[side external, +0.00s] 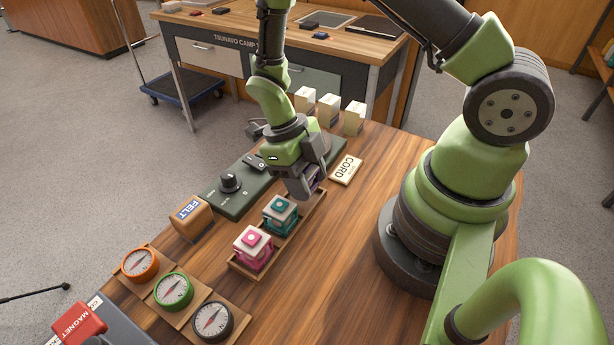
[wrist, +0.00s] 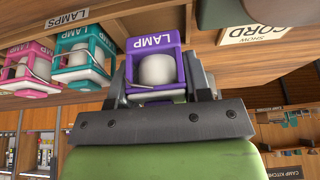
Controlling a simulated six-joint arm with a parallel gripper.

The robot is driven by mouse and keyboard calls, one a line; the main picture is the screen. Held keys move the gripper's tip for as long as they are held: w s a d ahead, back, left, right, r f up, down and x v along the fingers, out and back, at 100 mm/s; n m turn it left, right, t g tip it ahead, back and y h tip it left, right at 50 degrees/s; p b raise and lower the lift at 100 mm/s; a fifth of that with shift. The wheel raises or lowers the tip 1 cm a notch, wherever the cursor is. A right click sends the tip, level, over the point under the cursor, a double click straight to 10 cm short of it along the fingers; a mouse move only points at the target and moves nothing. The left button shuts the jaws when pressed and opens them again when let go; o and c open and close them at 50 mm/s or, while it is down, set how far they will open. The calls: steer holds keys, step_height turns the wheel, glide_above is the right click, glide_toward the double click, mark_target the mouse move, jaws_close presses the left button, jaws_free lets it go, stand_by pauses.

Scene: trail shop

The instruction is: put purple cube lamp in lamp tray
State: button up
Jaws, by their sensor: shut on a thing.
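The purple cube lamp (wrist: 157,68), marked LAMP, sits between the jaws of my gripper (side external: 307,186) in the wrist view. In the side external view only a sliver of the lamp (side external: 318,180) shows behind the jaws. My gripper is shut on it at the far end of the long wooden lamp tray (side external: 290,239). I cannot tell whether the lamp touches the tray floor. A teal cube lamp (side external: 280,213) and a pink cube lamp (side external: 253,247) stand in the tray's middle and near parts. In the wrist view a LAMPS label (wrist: 67,18) shows by the tray.
A CORD sign (side external: 346,169) lies right of my gripper. A green panel with a black knob (side external: 230,181) and a FELT block (side external: 190,217) lie left of the tray. Several compasses (side external: 173,291) sit at the near left. White boxes (side external: 329,108) stand behind.

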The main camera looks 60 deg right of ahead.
steer(key=shift+f, duration=0.3)
stand_by(0.4)
steer(key=shift+f, duration=0.2)
steer(key=shift+f, duration=0.15)
stand_by(0.4)
steer(key=shift+f, duration=0.35)
